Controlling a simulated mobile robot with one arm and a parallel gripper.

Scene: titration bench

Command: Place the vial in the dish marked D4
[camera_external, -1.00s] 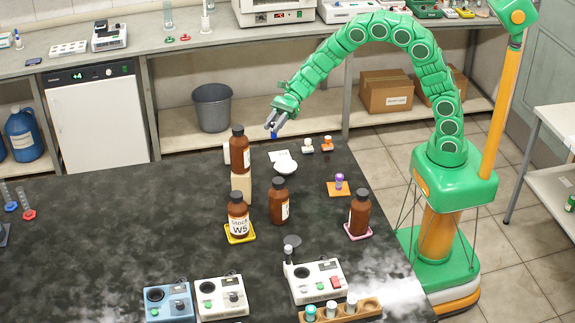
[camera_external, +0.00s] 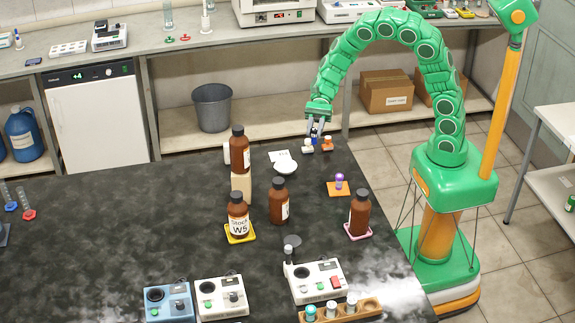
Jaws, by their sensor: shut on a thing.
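An orange-topped piece (camera_external: 327,146) stands right beside that. A purple-capped vial (camera_external: 339,180) stands on an orange pad (camera_external: 333,189).
Another brown bottle (camera_external: 359,213) stands on a pink pad. Instruments (camera_external: 318,281) and a wooden vial rack (camera_external: 345,313) are at the front. The left bench top is mostly clear.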

